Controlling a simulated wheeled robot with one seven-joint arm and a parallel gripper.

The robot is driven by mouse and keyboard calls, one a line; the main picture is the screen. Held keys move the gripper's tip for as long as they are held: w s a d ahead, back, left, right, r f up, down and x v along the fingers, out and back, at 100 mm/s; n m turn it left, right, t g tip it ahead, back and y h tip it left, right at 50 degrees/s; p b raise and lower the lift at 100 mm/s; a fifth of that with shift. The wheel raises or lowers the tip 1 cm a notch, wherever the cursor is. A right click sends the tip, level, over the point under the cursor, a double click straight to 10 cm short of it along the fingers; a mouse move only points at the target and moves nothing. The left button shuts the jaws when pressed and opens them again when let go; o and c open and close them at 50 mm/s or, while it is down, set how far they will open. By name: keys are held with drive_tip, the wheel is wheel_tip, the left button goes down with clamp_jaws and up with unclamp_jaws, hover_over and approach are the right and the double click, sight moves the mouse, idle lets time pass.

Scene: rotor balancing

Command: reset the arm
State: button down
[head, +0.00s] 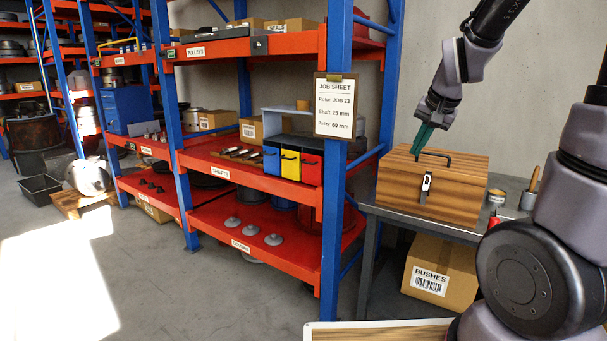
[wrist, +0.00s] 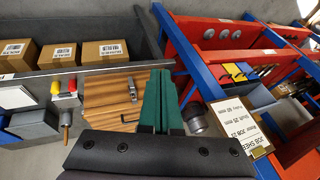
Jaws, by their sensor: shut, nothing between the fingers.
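My gripper (head: 420,142) is at the upper right in the head view, pointing down at the end of my arm. Its green fingers are together and hold nothing. They appear close above the lid of a wooden box (head: 455,199), near its dark handle (head: 434,156); I cannot tell the exact gap. The box is shut, with a metal latch (head: 426,184) on its front. In the wrist view my gripper (wrist: 160,75) also shows shut, with the wooden box (wrist: 105,100) behind and left of the fingers.
The box stands on a grey bench (head: 384,211). A blue upright (head: 335,200) with a job sheet (head: 338,105) stands left of it. Red shelves (head: 235,170) hold bins and parts. A bushes carton (head: 440,273) is under the bench. Open floor lies at left.

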drive_tip(key=s+a+r+n, duration=0.1)
drive_tip(key=s+r, duration=0.4)
drive_tip(key=s, duration=0.3)
drive_tip(key=s+a+r+n+t+y, duration=0.1)
drive_tip(key=s+a+r, duration=0.1)
drive_tip(key=s+r, duration=0.3)
drive_tip(key=s, duration=0.4)
drive_tip(key=shift+s+a+r, duration=0.2)
drive_tip(key=shift+r, duration=0.1)
